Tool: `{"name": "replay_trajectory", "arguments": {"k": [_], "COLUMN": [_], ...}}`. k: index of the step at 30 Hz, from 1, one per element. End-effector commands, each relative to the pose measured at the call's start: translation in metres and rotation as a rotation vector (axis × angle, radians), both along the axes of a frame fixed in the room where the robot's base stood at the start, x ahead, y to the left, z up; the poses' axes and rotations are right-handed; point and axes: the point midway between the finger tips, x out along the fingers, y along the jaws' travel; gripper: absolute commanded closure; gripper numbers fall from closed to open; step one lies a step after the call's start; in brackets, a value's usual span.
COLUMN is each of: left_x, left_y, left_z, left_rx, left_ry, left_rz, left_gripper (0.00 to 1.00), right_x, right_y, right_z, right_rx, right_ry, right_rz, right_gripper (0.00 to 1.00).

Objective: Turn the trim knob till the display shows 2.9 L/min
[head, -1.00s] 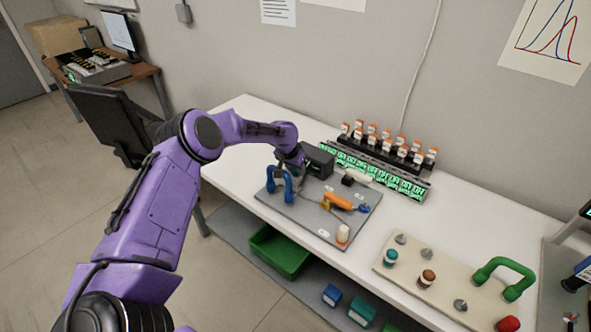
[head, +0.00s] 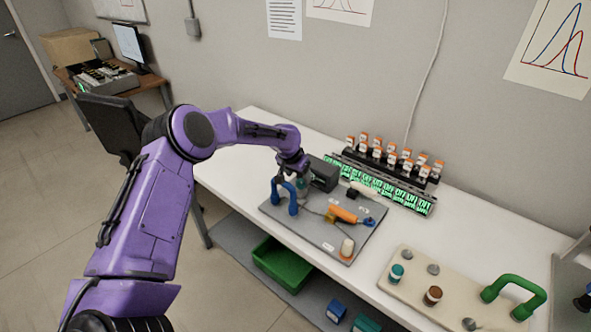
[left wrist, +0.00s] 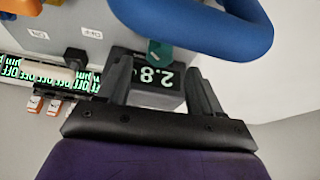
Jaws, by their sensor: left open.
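The display is the dark box (head: 322,174) at the back of the grey board (head: 335,240). In the left wrist view its face (left wrist: 152,76) shows upside down and seems to read 2.8, partly framed by my fingers. A teal knob (left wrist: 158,52), seemingly the trim knob, stands in front of the display. My left gripper (head: 299,178) is above the board's back left, close to the display. In the left wrist view my left gripper (left wrist: 160,68) is open, with one finger on each side of the knob and gaps visible. My right gripper is out of view.
A blue arched handle (head: 284,195) stands close beside my left gripper. A row of lit green displays (head: 380,186) lies behind. A beige board (head: 410,283) with a green handle (head: 515,290) is at right.

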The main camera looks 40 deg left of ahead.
Motion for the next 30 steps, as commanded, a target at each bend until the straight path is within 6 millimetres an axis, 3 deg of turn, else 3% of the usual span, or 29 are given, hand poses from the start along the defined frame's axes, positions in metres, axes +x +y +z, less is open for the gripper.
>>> {"name": "replay_trajectory", "arguments": {"k": [6,10,30], "left_x": [-0.018,-0.024,-0.026], "left_y": [-0.001,-0.001,-0.001], "left_z": [0.044,0.059,0.063], "left_rx": [0.000,0.000,0.000], "left_ry": [-0.004,-0.002,0.000], "left_rz": [0.000,0.000,0.000], "left_gripper": [0.34,0.34,0.34], "right_x": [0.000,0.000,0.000], "right_y": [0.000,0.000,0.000], "right_z": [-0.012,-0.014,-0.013], "right_rx": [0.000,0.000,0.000], "right_ry": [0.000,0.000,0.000], "right_rz": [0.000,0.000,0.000], "right_gripper": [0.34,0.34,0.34]}}
